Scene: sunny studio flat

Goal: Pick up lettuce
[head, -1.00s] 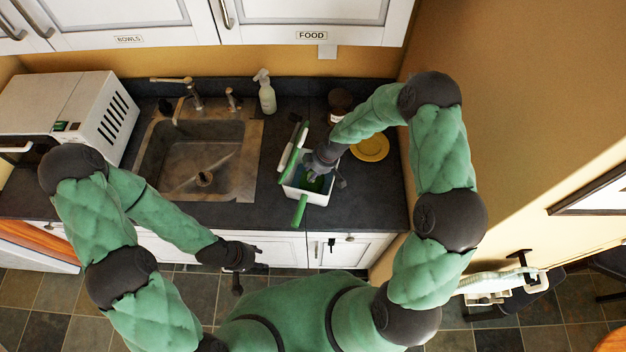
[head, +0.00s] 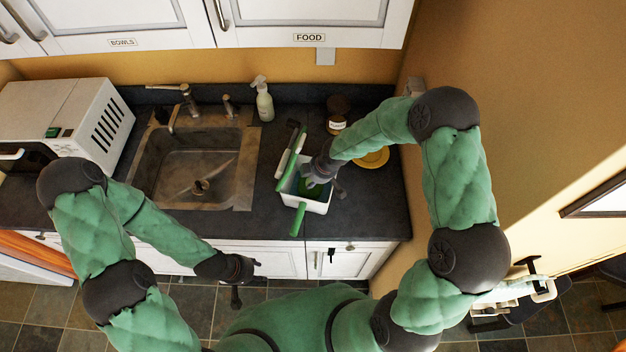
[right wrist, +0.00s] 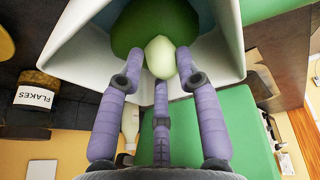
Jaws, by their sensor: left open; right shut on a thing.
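The lettuce is a dark green rounded thing with a pale green end (right wrist: 160,56), seen in the right wrist view inside a white bin. The white bin (head: 319,207) stands on the dark counter right of the sink in the head view. My right gripper (head: 320,177) reaches down into it. In the right wrist view its three purple fingers (right wrist: 158,72) are shut on the pale end of the lettuce. The head view shows only a little of the lettuce, behind the gripper and bin wall. My left gripper (head: 242,273) is open and empty in front of the counter.
Green-handled utensils (head: 291,158) lie against the bin's left side. A brown jar (head: 337,115), labelled FLAKES in the right wrist view (right wrist: 35,92), and a yellow plate (head: 373,159) are close by.

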